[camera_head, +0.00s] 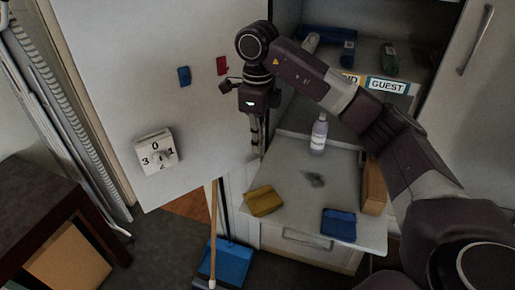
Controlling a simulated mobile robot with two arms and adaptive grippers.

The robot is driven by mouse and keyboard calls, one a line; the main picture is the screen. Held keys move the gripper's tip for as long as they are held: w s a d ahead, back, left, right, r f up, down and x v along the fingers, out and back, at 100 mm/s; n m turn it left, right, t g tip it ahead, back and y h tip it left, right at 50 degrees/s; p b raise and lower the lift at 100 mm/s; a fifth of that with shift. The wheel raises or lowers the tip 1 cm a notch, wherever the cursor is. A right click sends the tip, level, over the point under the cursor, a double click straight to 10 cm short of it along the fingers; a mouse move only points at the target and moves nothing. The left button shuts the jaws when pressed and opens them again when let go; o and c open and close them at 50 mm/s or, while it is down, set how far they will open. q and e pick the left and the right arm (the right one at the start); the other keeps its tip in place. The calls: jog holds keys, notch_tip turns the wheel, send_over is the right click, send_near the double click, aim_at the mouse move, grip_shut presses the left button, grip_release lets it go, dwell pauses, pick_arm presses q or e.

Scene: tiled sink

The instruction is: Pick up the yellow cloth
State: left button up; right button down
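The yellow cloth (263,201) lies folded on the left part of the light grey counter surface (300,208), near its left edge. My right arm comes in from the right and reaches across above the counter. My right gripper (257,137) points down in front of the white panel, higher in the picture than the cloth and apart from it. Its fingers are dark and seen narrow, so I cannot tell whether they are open or shut. My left gripper is out of view.
A blue cloth (338,225), a brown box (374,188) and a pale bottle (319,134) share the counter. A broom handle (213,230) and blue dustpan (233,262) stand below.

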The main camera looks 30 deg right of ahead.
jog(key=c, duration=2.6)
grip_release()
jog(key=shift+c, duration=0.2)
jog(key=o, duration=2.1)
